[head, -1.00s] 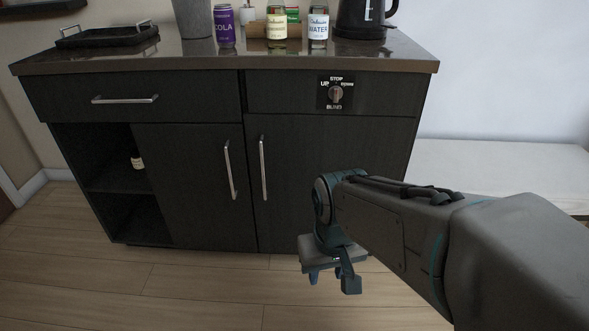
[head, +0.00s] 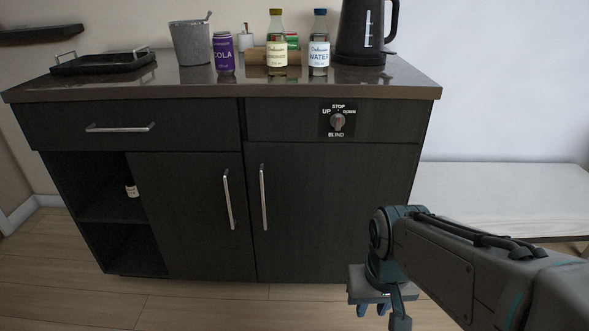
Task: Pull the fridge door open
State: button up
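The dark vanity cabinet (head: 130,134) has two closed doors with upright metal handles. The right door (head: 335,210) has its handle (head: 263,197) at its left edge. The left door (head: 185,215) has its handle (head: 228,200) at its right edge. Nothing visible marks which door is the fridge's. My gripper (head: 373,311) hangs low in front of the cabinet's lower right, below and right of both handles and apart from them. It points down, with a gap between its blue fingertips, and appears empty.
The countertop holds a tray (head: 103,62), a grey bucket (head: 190,43), a purple cola can (head: 224,53), bottles (head: 277,45) and a black kettle (head: 361,32). A blind knob (head: 337,122) sits above the right door. A white bench (head: 500,198) stands right. The floor (head: 215,305) in front is clear.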

aim_at(313, 205)
jog(key=z, duration=0.8)
jog(key=i, duration=0.75)
jog(key=u, duration=2.45)
